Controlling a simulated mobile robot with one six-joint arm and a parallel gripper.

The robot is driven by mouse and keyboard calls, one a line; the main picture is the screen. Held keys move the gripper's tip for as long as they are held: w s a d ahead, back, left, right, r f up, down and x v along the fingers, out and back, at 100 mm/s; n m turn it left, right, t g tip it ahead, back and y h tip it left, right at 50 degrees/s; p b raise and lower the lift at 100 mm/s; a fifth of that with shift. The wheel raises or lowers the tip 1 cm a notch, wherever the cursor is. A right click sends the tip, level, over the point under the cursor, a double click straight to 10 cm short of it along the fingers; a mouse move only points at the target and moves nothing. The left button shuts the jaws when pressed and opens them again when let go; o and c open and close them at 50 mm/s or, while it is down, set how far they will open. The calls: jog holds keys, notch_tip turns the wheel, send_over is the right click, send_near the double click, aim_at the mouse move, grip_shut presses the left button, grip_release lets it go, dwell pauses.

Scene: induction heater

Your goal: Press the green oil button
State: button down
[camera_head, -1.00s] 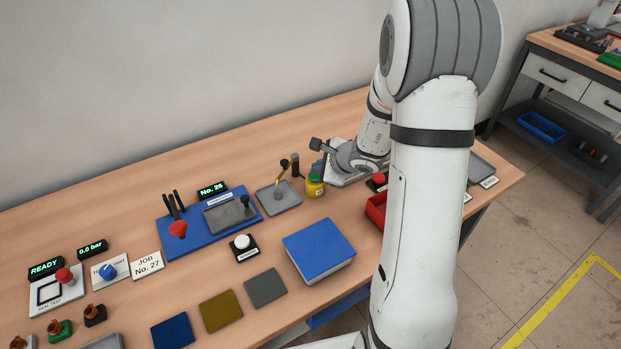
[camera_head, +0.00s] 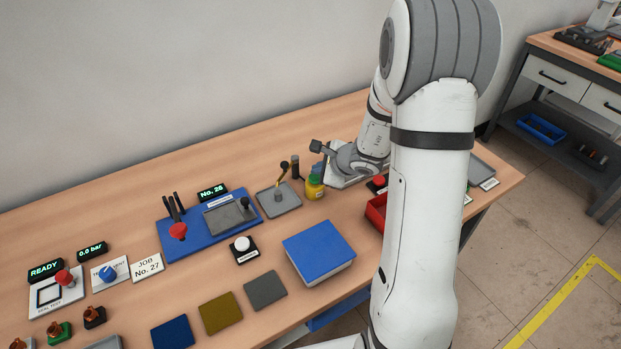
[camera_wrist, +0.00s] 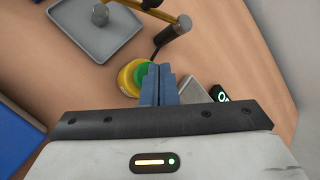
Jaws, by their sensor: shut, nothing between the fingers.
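The green oil button (camera_wrist: 145,73) is the green round top of a small yellow container (camera_wrist: 128,80) in the wrist view. In the head view the yellow container (camera_head: 314,188) stands upright on the bench, right of the grey tray. My gripper (camera_wrist: 157,70) is shut and empty. Its blue fingertips overlap the right part of the green top in the wrist view and hide some of it. I cannot tell whether they touch it. In the head view my arm's end is just above and right of the container.
A grey tray (camera_head: 289,206) with a lever stands close left of the container. A dark upright post (camera_head: 295,167) is behind. A red bin (camera_head: 376,212) and a red button (camera_head: 379,180) lie to the right, partly behind my arm. A blue-topped block (camera_head: 318,246) is in front.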

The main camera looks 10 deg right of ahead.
jog(key=shift+f, duration=0.15)
dwell(0.8)
jog(key=shift+w+f+b, duration=0.2)
jog(key=shift+f+b, duration=0.05)
jog(key=shift+b, duration=0.45)
jog(key=shift+f+b, duration=0.55)
jog(key=shift+b, duration=0.15)
dwell(0.4)
jog(key=shift+r, duration=0.1)
jog(key=shift+r+p, duration=0.6)
jog(key=shift+r, duration=0.25)
jog(key=shift+r+p, duration=1.8)
jog(key=shift+r, duration=0.8)
